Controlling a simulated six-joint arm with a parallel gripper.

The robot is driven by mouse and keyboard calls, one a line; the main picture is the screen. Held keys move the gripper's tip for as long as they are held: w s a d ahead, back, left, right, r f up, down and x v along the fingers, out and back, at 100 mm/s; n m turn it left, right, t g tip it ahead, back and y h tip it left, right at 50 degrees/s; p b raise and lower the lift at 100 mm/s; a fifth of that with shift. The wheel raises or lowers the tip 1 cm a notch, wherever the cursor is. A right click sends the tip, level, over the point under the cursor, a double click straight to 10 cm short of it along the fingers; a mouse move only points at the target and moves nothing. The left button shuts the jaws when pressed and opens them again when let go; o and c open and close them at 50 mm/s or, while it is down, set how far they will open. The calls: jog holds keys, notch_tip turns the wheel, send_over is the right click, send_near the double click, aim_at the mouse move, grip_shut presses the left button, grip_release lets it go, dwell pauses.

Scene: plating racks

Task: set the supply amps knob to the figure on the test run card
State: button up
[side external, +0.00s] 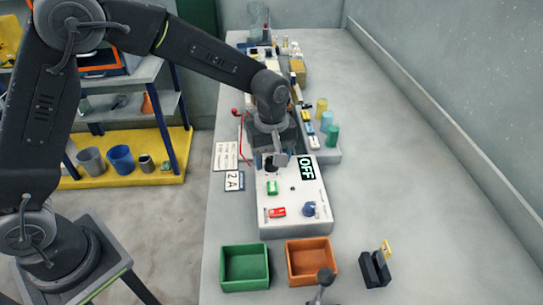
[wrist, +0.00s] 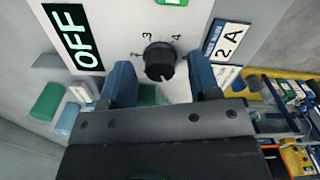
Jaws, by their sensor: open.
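The supply is a pale box (side external: 290,222) with a lit display (side external: 307,168) reading OFF; the display also shows in the wrist view (wrist: 74,36). The amps knob (wrist: 160,60) is black and round, with printed figures around it, among them 3 and 4. Where its pointer stands is hard to tell. The test run card (wrist: 226,42) reads 2 A and also shows in the side view (side external: 234,182). My gripper (side external: 276,162) is over the far end of the box, hiding the knob there. In the wrist view its open blue fingers (wrist: 160,68) appear on either side of the knob; contact is unclear.
The box also carries a green switch (side external: 272,187), a red switch (side external: 278,212) and a blue knob (side external: 309,209). Green (side external: 244,283) and orange (side external: 312,278) bins stand in front. Coloured cylinders (side external: 327,121) stand behind to the right.

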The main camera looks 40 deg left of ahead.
jog(key=shift+c, duration=0.4)
jog(key=c, duration=0.8)
jog(key=shift+c, duration=0.2)
